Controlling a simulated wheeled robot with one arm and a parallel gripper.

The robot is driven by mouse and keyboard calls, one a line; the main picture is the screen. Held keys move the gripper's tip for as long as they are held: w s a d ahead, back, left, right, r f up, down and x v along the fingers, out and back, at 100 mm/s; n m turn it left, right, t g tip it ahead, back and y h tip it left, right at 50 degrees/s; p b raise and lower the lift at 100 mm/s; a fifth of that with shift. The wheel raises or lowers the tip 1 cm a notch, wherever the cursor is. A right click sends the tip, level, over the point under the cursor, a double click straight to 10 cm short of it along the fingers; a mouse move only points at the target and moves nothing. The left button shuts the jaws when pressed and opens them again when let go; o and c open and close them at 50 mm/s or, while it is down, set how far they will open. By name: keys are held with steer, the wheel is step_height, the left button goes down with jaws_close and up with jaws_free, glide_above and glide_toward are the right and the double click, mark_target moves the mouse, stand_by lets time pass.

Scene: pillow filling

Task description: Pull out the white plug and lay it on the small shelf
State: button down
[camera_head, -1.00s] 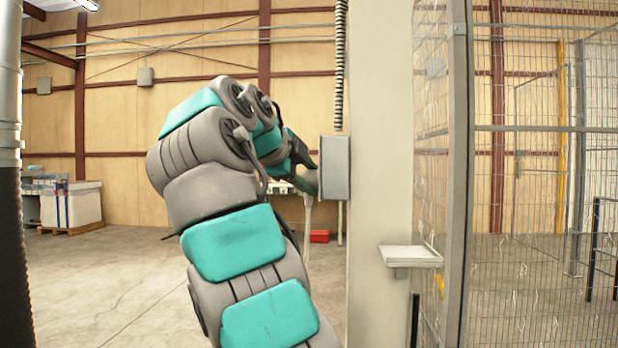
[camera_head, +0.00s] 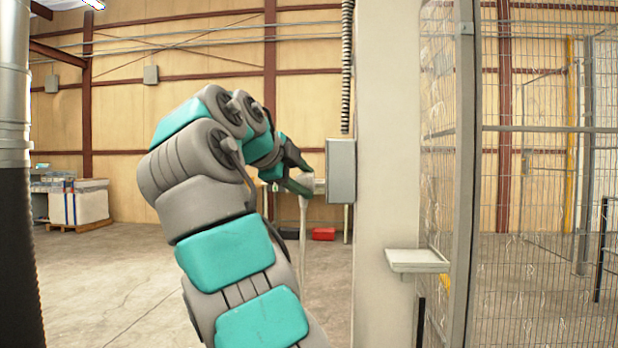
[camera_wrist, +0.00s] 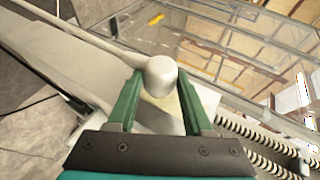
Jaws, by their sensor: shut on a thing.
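My gripper (camera_head: 302,184) is shut on the white plug (camera_wrist: 161,76), just left of the grey wall box (camera_head: 341,170) on the column. In the wrist view the plug's rounded end sits between the green fingers (camera_wrist: 160,98), with its pale cable running up and left. In the head view the cable (camera_head: 303,235) hangs down below the gripper. A short pale piece shows between the gripper and the box; I cannot tell whether the plug still touches the socket. The small white shelf (camera_head: 416,262) is lower on the column, to the right, and looks empty.
The pale column (camera_head: 385,200) stands between my arm and the shelf side. A wire mesh fence (camera_head: 540,170) stands right of the shelf. A corrugated conduit (camera_head: 347,70) rises from the box. Open floor lies to the left.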

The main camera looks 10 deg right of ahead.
steer(key=a, duration=0.1)
steer(key=w+a, duration=0.1)
steer(key=shift+a+p, duration=0.3)
steer(key=shift+p, duration=0.05)
stand_by(0.4)
